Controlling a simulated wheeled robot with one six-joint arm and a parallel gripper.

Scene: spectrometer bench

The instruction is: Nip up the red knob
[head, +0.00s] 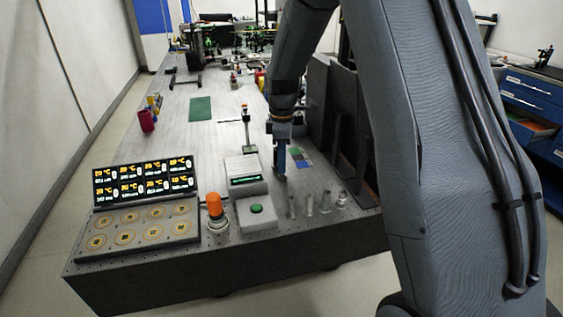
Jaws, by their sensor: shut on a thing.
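My gripper (281,173) points down over the right part of the bench top, behind the green-button box. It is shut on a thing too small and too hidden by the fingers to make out. I cannot clearly pick out a red knob in the head view. An orange-capped post (214,206) stands upright at the front of the bench, left of my gripper and apart from it. A dark red cup (147,121) stands at the bench's left edge, well away from my gripper.
A display panel (145,180) with round pads and a box with a green button (256,210) stand at the front. Several small metal posts (325,201) stand at front right. Dark upright panels (342,115) crowd my arm's right. The bench around the green mat (200,109) is fairly clear.

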